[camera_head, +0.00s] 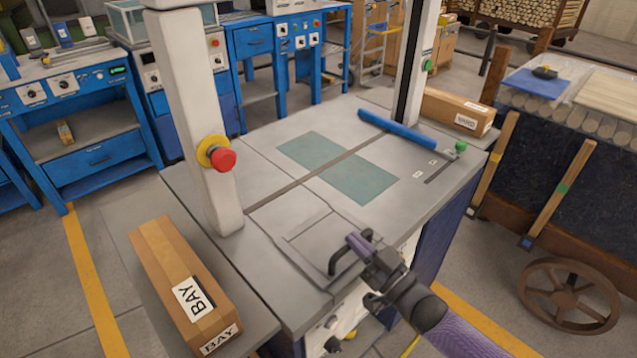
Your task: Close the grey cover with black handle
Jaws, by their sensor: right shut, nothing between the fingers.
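The grey cover (312,232) is a square panel in the front part of the grey machine table (400,215). It looks flat or nearly flat; I cannot tell whether it is fully flush. Its black handle (336,260) stands up at the cover's front right edge. My right gripper (358,244) comes in from the lower right, shut and empty. Its purple-grey fingertips are right beside or over the handle and hide part of it. I cannot tell whether they touch it. My left gripper is not in view.
A white post with a red stop button (222,159) stands left of the cover. A BAY box (180,280) lies at front left. A blue bar (398,130) and YARD box (458,110) are at the back right. The tabletop around the teal patches (355,180) is clear.

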